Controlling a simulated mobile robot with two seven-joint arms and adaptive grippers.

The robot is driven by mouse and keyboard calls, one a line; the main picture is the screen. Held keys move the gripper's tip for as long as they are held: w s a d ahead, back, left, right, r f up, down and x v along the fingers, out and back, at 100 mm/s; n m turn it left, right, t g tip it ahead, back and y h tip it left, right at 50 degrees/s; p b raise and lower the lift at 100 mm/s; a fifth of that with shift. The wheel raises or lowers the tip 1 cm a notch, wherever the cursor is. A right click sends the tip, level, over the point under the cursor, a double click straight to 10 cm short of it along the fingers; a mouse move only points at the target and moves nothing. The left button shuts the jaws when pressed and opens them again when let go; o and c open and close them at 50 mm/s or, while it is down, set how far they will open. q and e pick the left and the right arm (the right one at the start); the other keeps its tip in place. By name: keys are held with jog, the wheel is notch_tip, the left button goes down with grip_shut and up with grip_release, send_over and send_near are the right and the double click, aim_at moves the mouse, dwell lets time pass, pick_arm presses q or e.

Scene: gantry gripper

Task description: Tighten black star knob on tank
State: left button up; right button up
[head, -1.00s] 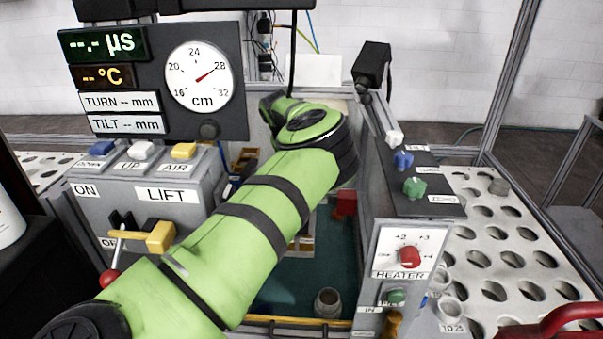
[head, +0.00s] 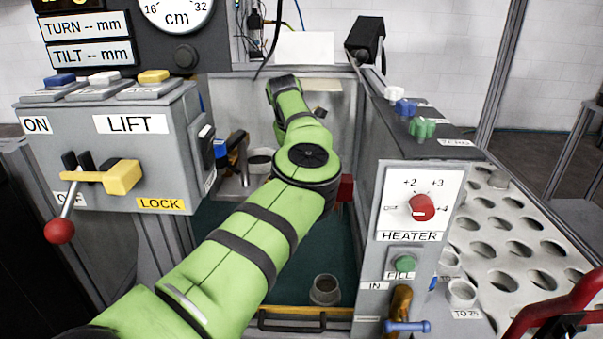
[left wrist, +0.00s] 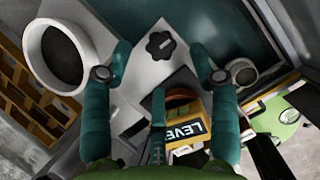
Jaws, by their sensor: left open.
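The black star knob (left wrist: 160,45) shows in the left wrist view, on a pale grey plate (left wrist: 148,72) beside the dark teal surface. My left gripper (left wrist: 160,48) is open in that view, with one teal finger to each side of the knob in the picture and a clear gap on both sides. I cannot tell how far above the knob the fingertips are. In the head view my green left arm reaches down into the tank (head: 335,235); its gripper and the knob cannot be made out there. My right gripper is not in view.
A white-rimmed round cup (left wrist: 42,55) and a grey cup (left wrist: 240,72) flank the fingers. A yellow LEVEL label block (left wrist: 185,130) lies near the palm. The LIFT box (head: 110,150) stands left of the arm, the HEATER panel (head: 407,245) right.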

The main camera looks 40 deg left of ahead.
pick_arm(q)
jog(key=shift+x, duration=2.3)
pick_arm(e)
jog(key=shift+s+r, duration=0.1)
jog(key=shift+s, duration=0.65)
